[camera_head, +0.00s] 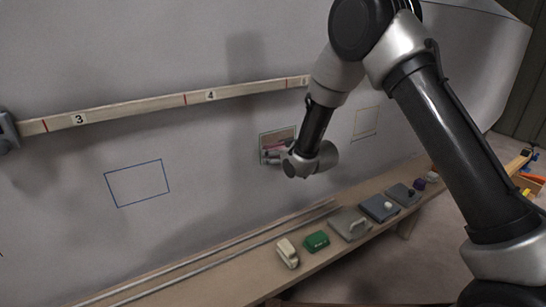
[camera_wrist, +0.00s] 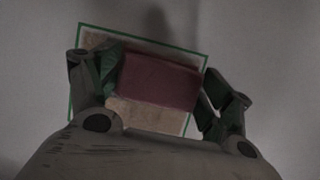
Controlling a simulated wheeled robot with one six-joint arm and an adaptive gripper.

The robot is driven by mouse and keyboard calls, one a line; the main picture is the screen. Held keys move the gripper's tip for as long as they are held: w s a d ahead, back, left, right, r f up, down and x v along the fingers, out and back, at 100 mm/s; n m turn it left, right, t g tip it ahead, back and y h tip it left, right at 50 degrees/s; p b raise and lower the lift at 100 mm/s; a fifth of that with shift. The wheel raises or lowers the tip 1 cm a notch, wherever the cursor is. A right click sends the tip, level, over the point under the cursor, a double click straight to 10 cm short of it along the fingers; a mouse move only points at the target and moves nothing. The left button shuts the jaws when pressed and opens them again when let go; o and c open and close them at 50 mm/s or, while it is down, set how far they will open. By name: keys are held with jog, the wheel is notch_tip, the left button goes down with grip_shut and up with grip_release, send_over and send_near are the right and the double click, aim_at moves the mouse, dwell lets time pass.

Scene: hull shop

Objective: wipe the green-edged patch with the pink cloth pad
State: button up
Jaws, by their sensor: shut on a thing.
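The green-edged patch (camera_wrist: 72,95) is on the grey hull wall, slightly tilted in the wrist view. Brownish marking shows inside it below the pad and at its upper left. In the head view the patch (camera_head: 264,141) is partly hidden behind my wrist. The pink cloth pad (camera_wrist: 158,82) lies between my gripper's fingers, in front of the patch's middle and right part. My gripper (camera_wrist: 160,76) is shut on the pad, with one finger at each end. The pad (camera_head: 275,147) also shows as a thin pink strip in the head view. I cannot tell whether it touches the wall.
A blue-edged patch (camera_head: 137,184) is left on the wall, a yellowish-edged one (camera_head: 366,122) right. A numbered batten (camera_head: 145,107) runs above. The bench below bears a cream block (camera_head: 287,253), a green block (camera_head: 316,241), a handled grey plate (camera_head: 350,225) and other tools.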

jog(key=shift+w+d, duration=2.6)
jog(key=shift+d, duration=1.35)
jog(key=shift+s+a+r, duration=0.3)
jog(key=shift+s+a, duration=0.25)
jog(key=shift+a, duration=0.35)
jog(key=shift+s+a+r, duration=0.25)
jog(key=shift+s+a, duration=0.35)
jog(key=shift+a, duration=0.25)
jog(key=shift+s+a+r, duration=0.3)
jog(key=shift+s+a, duration=0.25)
jog(key=shift+a, duration=0.35)
